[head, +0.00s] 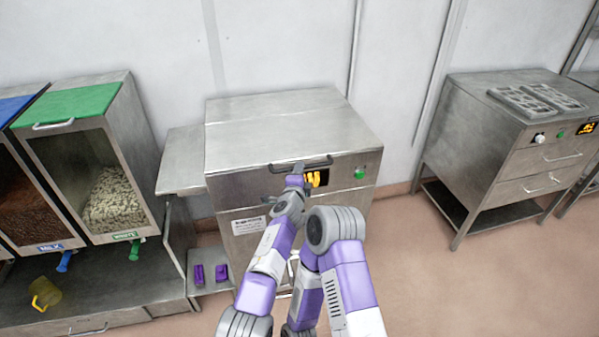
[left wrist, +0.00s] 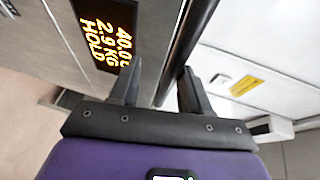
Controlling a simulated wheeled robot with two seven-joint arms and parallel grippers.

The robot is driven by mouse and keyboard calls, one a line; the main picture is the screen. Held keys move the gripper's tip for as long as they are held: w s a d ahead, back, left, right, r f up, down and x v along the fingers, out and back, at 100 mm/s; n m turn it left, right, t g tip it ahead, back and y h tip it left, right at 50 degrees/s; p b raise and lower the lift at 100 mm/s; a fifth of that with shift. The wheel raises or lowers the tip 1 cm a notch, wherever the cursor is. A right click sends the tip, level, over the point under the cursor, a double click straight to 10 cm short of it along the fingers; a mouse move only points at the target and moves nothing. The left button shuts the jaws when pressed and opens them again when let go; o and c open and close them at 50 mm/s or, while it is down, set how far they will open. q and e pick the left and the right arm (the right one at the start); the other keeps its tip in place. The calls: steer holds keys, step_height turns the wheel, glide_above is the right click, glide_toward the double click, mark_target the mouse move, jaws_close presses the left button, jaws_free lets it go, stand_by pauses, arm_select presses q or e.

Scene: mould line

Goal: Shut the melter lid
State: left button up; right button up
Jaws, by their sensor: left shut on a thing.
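The melter (head: 252,240) is a steel cabinet in the middle of the head view. Its broad steel lid (head: 285,125) lies down over the top, and I see no clear gap under it. A dark bar handle (head: 318,163) runs along the lid's front edge. In the left wrist view the dark bar (left wrist: 181,62) passes between the two fingers (left wrist: 160,95). The fingers cover part of the melter's display (head: 318,179). My right gripper is not seen.
The display (left wrist: 106,32) shows orange text ending in HOLD. A green button (head: 360,173) sits right of it. Bean or chip bins with a green lid (head: 70,104) stand left, with a yellow jug (head: 45,291) below. A steel cabinet (head: 480,135) with moulds stands right, past open floor.

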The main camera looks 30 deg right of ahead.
arm_select(q)
steer(key=shift+o, duration=1)
steer(key=shift+a+f, duration=0.15)
steer(key=shift+f, duration=0.7)
steer(key=shift+w, duration=0.1)
step_height(320, 180, up, 12)
steer(key=p, duration=0.6)
steer(key=shift+d+f+p, duration=0.15)
steer(key=shift+d+p, duration=0.05)
steer(key=shift+p, duration=0.1)
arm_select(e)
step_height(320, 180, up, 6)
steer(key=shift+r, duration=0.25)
arm_select(q)
steer(key=shift+f, duration=0.1)
